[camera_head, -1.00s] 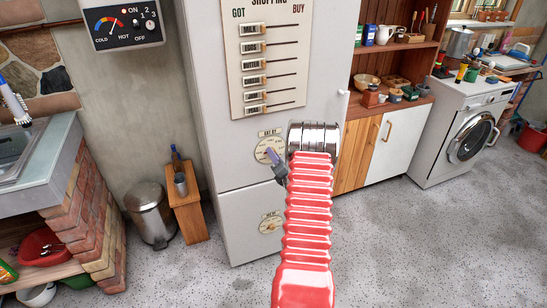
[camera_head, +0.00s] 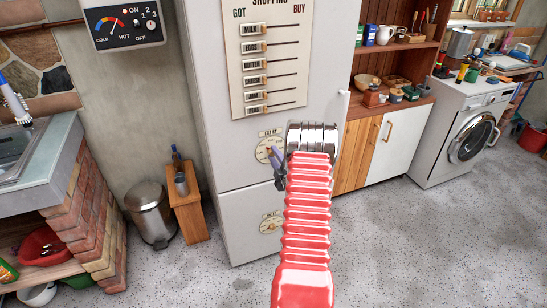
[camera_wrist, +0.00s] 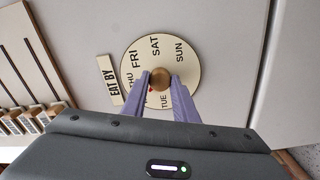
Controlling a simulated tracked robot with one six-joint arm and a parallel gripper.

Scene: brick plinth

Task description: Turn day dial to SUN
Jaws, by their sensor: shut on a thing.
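The day dial (camera_wrist: 172,58) is a round cream disc on the fridge front, beside an EAT BY label (camera_wrist: 109,78). In the wrist view THU, FRI, SAT, SUN and TUE are readable; SUN is at the upper right. The brown, wood-like knob (camera_wrist: 160,76) is at its centre. My gripper (camera_wrist: 160,81) is shut on the knob, with a purple finger on each side. A little red shows at the knob's lower left; the pointer's direction is unclear. In the head view my gripper (camera_head: 273,153) partly covers the dial (camera_head: 262,149).
A shopping panel (camera_head: 240,87) with several sliders is above the dial. A second dial (camera_head: 270,223) is on the lower door. A bin (camera_head: 150,213) and a small wooden stand (camera_head: 190,215) are left of the fridge.

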